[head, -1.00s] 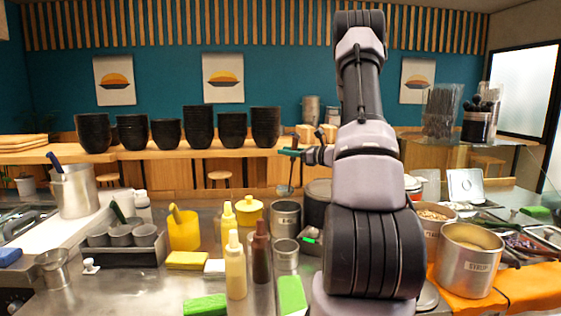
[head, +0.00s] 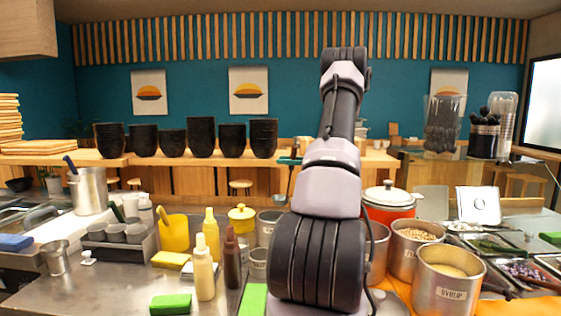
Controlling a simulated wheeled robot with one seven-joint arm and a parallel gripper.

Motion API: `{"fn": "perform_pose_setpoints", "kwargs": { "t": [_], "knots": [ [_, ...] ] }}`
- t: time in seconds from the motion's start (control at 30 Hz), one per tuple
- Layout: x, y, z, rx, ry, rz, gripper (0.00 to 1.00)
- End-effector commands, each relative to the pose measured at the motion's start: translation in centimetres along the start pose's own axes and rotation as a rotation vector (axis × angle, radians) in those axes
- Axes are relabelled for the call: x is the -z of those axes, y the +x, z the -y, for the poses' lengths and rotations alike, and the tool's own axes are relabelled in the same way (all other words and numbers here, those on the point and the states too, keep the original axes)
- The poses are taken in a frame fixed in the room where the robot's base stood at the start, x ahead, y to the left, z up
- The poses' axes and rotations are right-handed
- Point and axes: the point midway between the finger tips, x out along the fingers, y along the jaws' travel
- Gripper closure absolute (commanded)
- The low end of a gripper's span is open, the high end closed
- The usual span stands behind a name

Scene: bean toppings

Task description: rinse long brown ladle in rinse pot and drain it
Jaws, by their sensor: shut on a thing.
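My gripper (head: 289,162) shows at the left edge of my arm, which hides most of it. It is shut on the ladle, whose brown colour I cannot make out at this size. The ladle (head: 281,184) hangs down, its grey bowl end in front of the far wooden counter. A metal pot (head: 266,228) stands on the steel counter below the ladle, half hidden by my arm. The bowl appears above the pot's rim and clear of it. I cannot tell whether this is the rinse pot, or whether water drips.
Sauce bottles (head: 204,268), a yellow container (head: 173,232) and a green block (head: 171,304) stand left of my arm. A red pot with a lid (head: 388,206), a bean pot (head: 417,235) and a syrup pot (head: 449,280) crowd the right.

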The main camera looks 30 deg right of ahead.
Motion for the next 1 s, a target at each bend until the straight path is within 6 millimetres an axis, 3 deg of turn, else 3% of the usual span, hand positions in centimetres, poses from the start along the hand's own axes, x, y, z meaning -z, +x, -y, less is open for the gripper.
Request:
{"fn": "perform_pose_setpoints", "kwargs": {
  "t": [0.2,1.0],
  "knots": [
    [1.7,0.0,-0.2,0.001,0.003,0.001,1.0],
    [2.0,4.5,-6.9,-0.026,-0.398,-0.257,1.0]
  ]
}}
